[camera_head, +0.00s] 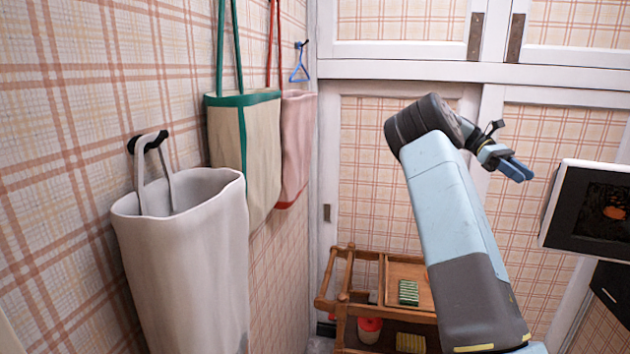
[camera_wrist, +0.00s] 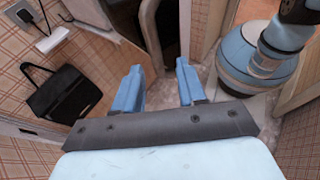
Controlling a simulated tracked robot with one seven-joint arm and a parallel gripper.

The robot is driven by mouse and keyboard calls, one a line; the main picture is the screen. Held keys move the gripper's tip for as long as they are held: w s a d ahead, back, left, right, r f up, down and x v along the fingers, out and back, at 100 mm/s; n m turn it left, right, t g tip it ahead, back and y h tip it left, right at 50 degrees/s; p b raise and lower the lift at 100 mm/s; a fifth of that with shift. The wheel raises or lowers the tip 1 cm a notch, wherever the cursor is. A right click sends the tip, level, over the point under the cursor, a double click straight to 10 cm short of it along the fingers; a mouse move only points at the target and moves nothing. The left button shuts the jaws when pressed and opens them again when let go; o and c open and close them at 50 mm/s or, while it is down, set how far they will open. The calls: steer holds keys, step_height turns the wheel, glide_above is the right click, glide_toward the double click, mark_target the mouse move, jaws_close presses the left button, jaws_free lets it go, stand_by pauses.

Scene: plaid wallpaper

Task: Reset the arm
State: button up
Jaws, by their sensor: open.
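My gripper (camera_head: 519,170) is raised at the end of my bent arm, right of centre in the head view, in front of the plaid cupboard doors. In the wrist view my gripper (camera_wrist: 157,88) shows two blue fingers set well apart with nothing between them. It is open and empty. It touches nothing that I can see.
A white bag (camera_head: 185,260), a beige bag with green trim (camera_head: 245,150) and a pink bag (camera_head: 297,145) hang on the left wall. A wooden rack (camera_head: 335,290) stands low at the back. A dark screen (camera_head: 600,212) is at right. A black bag (camera_wrist: 65,95) hangs in the wrist view.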

steer(key=s+a+m+t+y, duration=0.5)
steer(key=s+a+t, duration=1.3)
steer(key=s+a, duration=1.3)
steer(key=s+y, duration=0.1)
steer(key=s, duration=0.1)
steer(key=shift+s+a+r+m, duration=0.25)
steer(key=shift+s+r+m, duration=0.05)
steer(key=shift+s, duration=0.05)
steer(key=shift+d, duration=0.1)
